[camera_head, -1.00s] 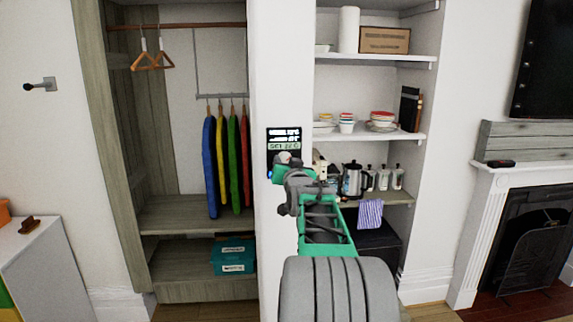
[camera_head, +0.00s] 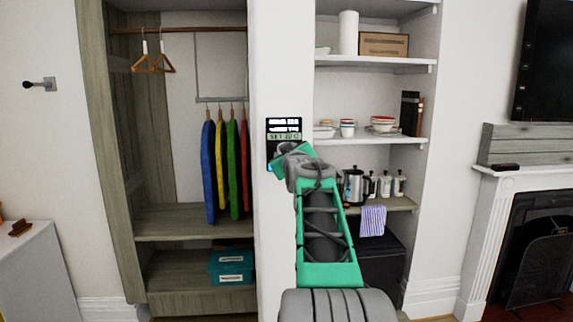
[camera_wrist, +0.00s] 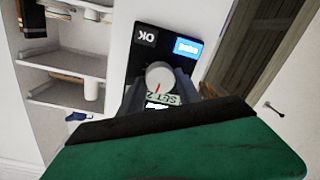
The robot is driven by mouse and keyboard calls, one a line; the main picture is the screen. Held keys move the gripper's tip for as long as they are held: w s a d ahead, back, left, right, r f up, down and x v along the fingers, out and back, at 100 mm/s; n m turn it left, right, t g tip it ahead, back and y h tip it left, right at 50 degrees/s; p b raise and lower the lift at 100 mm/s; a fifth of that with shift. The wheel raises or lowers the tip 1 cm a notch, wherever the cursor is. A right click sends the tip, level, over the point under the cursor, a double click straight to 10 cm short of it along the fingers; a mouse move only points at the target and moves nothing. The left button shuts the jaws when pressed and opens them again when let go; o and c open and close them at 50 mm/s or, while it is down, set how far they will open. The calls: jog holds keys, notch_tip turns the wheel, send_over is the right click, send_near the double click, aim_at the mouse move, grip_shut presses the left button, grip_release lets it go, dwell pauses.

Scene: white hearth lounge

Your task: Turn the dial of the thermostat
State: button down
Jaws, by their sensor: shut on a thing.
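The thermostat is a black panel (camera_head: 284,127) on the white wall pillar between the wardrobe and the shelves. In the head view its display shows a "SET" line, and my arm covers its lower part. In the wrist view the panel (camera_wrist: 143,62) appears upside down, with an OK button, a blue button and a green "SET" strip. Its round grey-white dial (camera_wrist: 160,76) carries a red mark. My gripper (camera_wrist: 161,86) has its dark fingers on either side of the dial and is shut on it. In the head view my arm hides the fingertips and the dial.
The open wardrobe (camera_head: 152,190) with hanging coloured garments is left of the pillar. Shelves (camera_head: 376,140) with bowls, a kettle (camera_head: 354,186) and jars stand close on the right. A fireplace (camera_head: 535,235) is at far right.

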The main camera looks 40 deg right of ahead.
jog(key=shift+a+n+g+h+b, duration=0.1)
jog(key=shift+n+g+h+b, duration=0.15)
jog(key=shift+n+b, duration=2.45)
jog(key=shift+a+n+g+h+b, duration=0.2)
jog(key=shift+n+b, duration=0.55)
jog(key=shift+n, duration=3.75)
jog(key=shift+d, duration=0.15)
jog(key=c, duration=0.8)
grip_release()
jog(key=shift+w, duration=0.1)
jog(key=shift+c, duration=0.2)
jog(key=b+v, duration=0.2)
jog(key=v, duration=0.5)
jog(key=shift+s+a, duration=0.25)
jog(key=shift+s, duration=0.1)
